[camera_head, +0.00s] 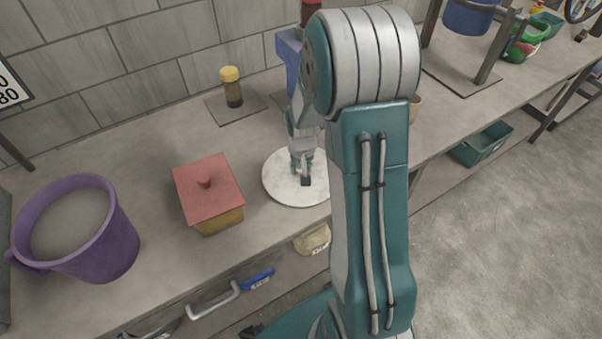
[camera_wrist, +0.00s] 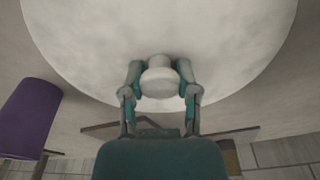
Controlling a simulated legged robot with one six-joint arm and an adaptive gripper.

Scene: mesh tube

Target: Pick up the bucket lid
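The bucket lid (camera_head: 281,184) is a pale round disc with a knob in its middle. It is level over the counter in the head view; I cannot tell whether it touches the counter. In the wrist view the lid (camera_wrist: 90,45) fills the upper part, with its white knob (camera_wrist: 160,82) at the centre. My gripper (camera_wrist: 160,72) has a finger on each side of the knob, close against it, and looks shut on it. In the head view my gripper (camera_head: 302,172) points down at the lid's middle, partly hidden by my arm.
A purple bucket (camera_head: 112,245) stands at the left. A red-lidded yellow box (camera_head: 208,190) is just left of the lid. A yellow-capped jar (camera_head: 232,88) stands near the tiled wall. The counter's front edge is close to the lid.

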